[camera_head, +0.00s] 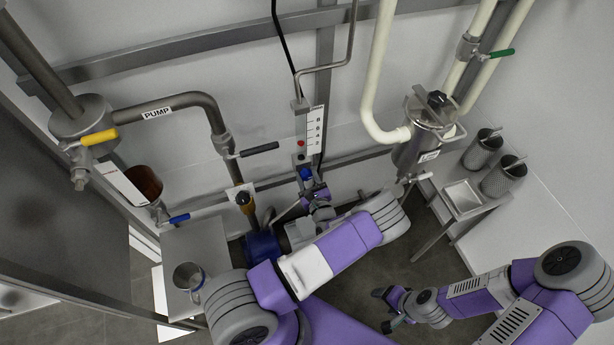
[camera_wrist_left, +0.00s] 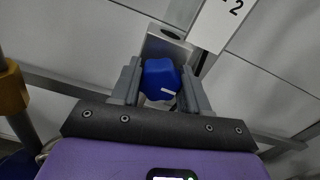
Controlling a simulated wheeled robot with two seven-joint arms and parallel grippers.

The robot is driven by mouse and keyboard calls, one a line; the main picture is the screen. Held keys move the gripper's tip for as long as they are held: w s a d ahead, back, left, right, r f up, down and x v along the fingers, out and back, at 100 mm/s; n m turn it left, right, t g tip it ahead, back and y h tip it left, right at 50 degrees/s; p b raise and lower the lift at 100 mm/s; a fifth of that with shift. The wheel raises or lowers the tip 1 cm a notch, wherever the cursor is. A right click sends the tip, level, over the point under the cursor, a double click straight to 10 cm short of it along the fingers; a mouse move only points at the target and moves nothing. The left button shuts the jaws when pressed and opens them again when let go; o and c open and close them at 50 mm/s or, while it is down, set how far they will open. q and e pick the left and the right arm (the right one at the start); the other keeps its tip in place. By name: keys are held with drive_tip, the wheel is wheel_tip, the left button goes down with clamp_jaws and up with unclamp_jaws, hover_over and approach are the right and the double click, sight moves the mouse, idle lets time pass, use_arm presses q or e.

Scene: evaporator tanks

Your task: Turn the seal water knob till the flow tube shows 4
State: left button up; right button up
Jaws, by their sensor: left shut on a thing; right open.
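The blue seal water knob (camera_head: 305,173) sits below the flow tube (camera_head: 301,128) on the back wall. In the left wrist view the knob (camera_wrist_left: 161,80) lies between the two fingers of my left gripper (camera_wrist_left: 160,88), which is shut on it. In the head view my left gripper (camera_head: 308,186) reaches up to the knob from below. Beside the tube is a white scale (camera_head: 316,128) with small numbers. A red float (camera_head: 301,143) shows low in the tube, about level with the lowest mark, 2. My right gripper (camera_head: 384,306) is open and empty, low over the floor.
A PUMP pipe (camera_head: 160,108) with a black-handled valve (camera_head: 260,149) runs left of the tube. A metal strainer (camera_head: 420,140) hangs to the right. A side table (camera_head: 200,240) with a jug (camera_head: 188,277) stands left; mesh baskets (camera_head: 482,150) sit on the right bench.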

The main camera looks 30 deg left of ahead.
use_arm(q)
drive_tip(key=m+p, duration=0.1)
drive_tip(key=m, duration=0.1)
drive_tip(key=shift+r+m, duration=0.2)
drive_tip(key=shift+m, duration=0.2)
drive_tip(key=shift+w+m+p, duration=0.1)
drive_tip(key=shift+m+p, duration=0.35)
drive_tip(key=shift+m, duration=0.95)
drive_tip(key=o, duration=1)
drive_tip(key=shift+f, duration=0.1)
drive_tip(key=shift+o, duration=0.2)
drive_tip(key=shift+d, duration=0.1)
drive_tip(key=p+v, duration=0.1)
drive_tip(key=v, duration=0.6)
drive_tip(key=shift+s+d, duration=0.15)
drive_tip(key=shift+s, duration=0.1)
